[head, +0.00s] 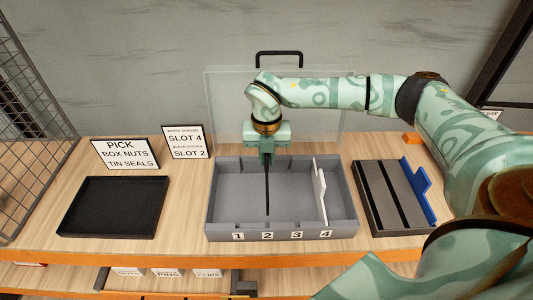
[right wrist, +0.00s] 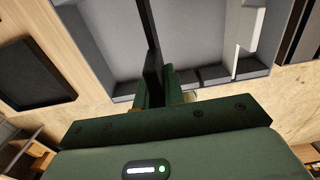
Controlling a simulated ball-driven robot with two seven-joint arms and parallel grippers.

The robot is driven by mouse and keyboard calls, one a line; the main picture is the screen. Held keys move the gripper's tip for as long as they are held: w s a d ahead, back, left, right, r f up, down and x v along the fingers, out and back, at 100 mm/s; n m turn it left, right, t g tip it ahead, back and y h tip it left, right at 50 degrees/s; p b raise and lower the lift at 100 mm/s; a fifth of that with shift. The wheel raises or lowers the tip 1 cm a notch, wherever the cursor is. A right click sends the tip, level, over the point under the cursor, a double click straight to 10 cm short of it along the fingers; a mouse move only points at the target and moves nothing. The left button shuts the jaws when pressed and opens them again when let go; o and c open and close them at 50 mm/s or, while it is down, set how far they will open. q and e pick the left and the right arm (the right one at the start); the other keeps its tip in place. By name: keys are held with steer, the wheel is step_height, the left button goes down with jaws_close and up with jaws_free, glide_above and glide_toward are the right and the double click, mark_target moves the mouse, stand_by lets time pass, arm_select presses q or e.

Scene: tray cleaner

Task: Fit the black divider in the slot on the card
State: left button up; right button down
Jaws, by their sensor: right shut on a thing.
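My right gripper (head: 266,156) is shut on the black divider (head: 267,188), which shows almost edge-on inside the grey tray (head: 222,228). The divider's near end lines up with the label 2 (head: 267,236). I cannot tell whether its lower edge is in the slot. In the right wrist view the black divider (right wrist: 149,35) runs up from between the fingers (right wrist: 158,86). The white divider (head: 320,190) stands in the tray in line with label 4. The card (head: 186,142) reads white divider slot 4, black divider slot 2. My left gripper is out of view.
A black tray (head: 113,208) lies at left, beside a sign (head: 132,154) about box nuts and tin seals. A grey rack (head: 380,200) with a blue piece (head: 418,190) stands at right. A clear panel (head: 225,110) rises behind the grey tray. A wire mesh (head: 35,130) borders the left.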

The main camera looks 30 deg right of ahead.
steer(key=shift+f+b, duration=1.05)
steer(key=shift+f, duration=1.3)
steer(key=shift+p, duration=0.8)
steer(key=shift+f+b, duration=2)
steer(key=shift+f, duration=1.85)
steer(key=c, duration=1.4)
jaws_free()
steer(key=shift+r, duration=0.15)
step_height(320, 180, up, 16)
steer(key=shift+r+p, duration=0.1)
steer(key=shift+p, duration=1)
